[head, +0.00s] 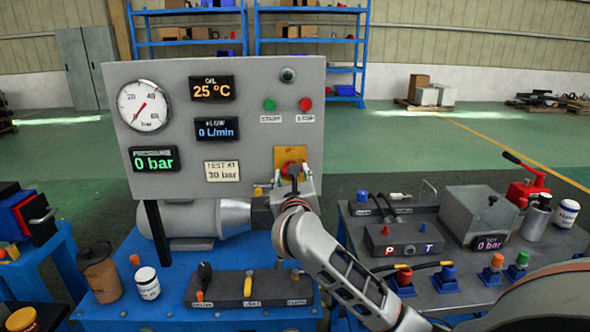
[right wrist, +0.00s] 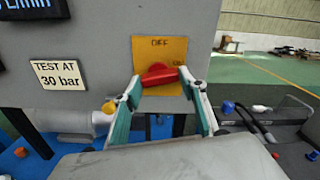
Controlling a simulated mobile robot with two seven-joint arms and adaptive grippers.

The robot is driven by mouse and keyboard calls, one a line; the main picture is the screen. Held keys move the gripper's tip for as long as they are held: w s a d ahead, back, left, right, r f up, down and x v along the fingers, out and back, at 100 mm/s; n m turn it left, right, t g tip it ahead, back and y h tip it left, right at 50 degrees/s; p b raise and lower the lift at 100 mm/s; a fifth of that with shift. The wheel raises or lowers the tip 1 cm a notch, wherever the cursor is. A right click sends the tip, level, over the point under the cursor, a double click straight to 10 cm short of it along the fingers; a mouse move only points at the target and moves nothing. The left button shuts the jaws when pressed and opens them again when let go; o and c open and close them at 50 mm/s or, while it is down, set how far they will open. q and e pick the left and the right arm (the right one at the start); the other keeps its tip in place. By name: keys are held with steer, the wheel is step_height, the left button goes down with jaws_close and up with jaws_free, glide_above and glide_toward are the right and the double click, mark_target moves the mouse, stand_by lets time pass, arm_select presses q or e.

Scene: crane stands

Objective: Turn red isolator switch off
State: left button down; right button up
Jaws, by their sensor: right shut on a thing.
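The red isolator switch (head: 291,167) sits on a yellow plate (head: 281,153) at the lower right of the grey panel. In the right wrist view the red handle (right wrist: 158,75) lies nearly level, its right end a little higher. The yellow plate (right wrist: 150,49) there reads OFF at the top and has a smaller label, apparently ON, at the right. My right gripper (head: 293,181) is at the switch. In the wrist view its two fingers (right wrist: 160,90) stand at either end of the handle, shut on it. My left gripper is not in view.
The grey panel (head: 235,90) carries a round gauge (head: 143,106), displays reading 25 °C, 0 L/min and 0 bar, and start and stop buttons. Another bench with fittings stands right.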

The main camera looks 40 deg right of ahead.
arm_select(q)
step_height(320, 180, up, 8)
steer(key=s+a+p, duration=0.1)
steer(key=p, duration=1)
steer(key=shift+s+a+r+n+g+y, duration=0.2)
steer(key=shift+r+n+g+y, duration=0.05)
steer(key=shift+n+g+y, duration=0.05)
arm_select(e)
steer(key=n, duration=1.5)
steer(key=shift+a, duration=0.1)
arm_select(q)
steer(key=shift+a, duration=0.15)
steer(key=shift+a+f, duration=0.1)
